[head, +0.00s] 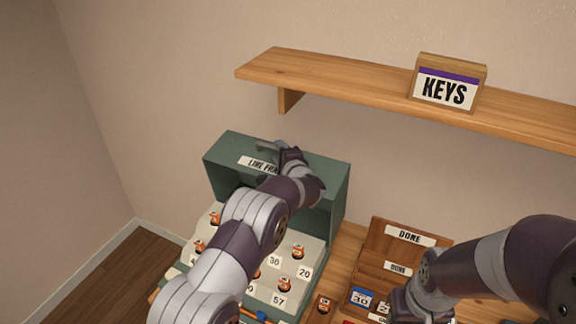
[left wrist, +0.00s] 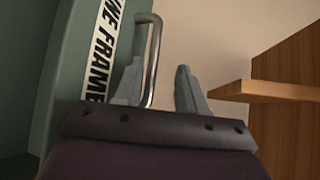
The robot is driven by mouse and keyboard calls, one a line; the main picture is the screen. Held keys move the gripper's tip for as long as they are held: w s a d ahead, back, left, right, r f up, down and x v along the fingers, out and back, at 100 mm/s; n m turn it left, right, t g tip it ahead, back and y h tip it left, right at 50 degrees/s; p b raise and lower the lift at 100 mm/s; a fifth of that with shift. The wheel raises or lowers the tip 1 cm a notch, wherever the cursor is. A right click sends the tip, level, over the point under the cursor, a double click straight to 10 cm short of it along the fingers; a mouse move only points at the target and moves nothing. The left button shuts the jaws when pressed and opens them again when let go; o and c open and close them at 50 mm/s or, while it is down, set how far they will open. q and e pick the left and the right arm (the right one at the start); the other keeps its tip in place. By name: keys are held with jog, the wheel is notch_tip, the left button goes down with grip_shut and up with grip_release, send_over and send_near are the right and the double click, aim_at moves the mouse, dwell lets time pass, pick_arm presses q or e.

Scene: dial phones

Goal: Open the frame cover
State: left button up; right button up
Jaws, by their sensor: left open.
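The green line frame (head: 225,152) stands below the shelf, with a "LINE FRAME" label on its upper panel. A metal handle (left wrist: 153,60) is fixed to that green panel, which also shows in the left wrist view (left wrist: 60,60). My left gripper (left wrist: 160,88) is open at the handle. The bar runs between its two fingers, nearer the left one; I cannot tell if they touch. In the head view my left arm hides part of the panel and the board below. My right gripper (head: 412,306) is low at the right; its fingers are unclear.
A sloping pale board (head: 308,252) with numbers and several orange pieces lies below the green panel. A wooden "DONE" rack (head: 375,243) stands to the right. A wooden shelf (head: 345,88) with a "KEYS" box (head: 447,82) juts out above.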

pick_arm(q)
jog(key=b+v, duration=0.2)
jog(key=v, duration=0.7)
jog(key=shift+s+r, duration=0.1)
jog(key=shift+r, duration=0.05)
jog(key=s+a+f+n+g+h+b, duration=0.1)
jog(key=s+a+f+n+g+h, duration=0.1)
jog(key=s, duration=1)
jog(key=s+a+f+n+g+h+b, duration=0.1)
jog(key=s+a+f+n+g, duration=0.3)
jog(key=s, duration=0.9)
jog(key=s+a+f+n+g+h+b, duration=0.1)
jog(key=s+a+f+n+g+h, duration=0.3)
jog(key=s, duration=0.8)
jog(key=a+n+g, duration=0.2)
jog(key=n+g, duration=0.1)
jog(key=n, duration=0.1)
jog(key=shift+s+n, duration=0.15)
jog(key=shift+n, duration=0.15)
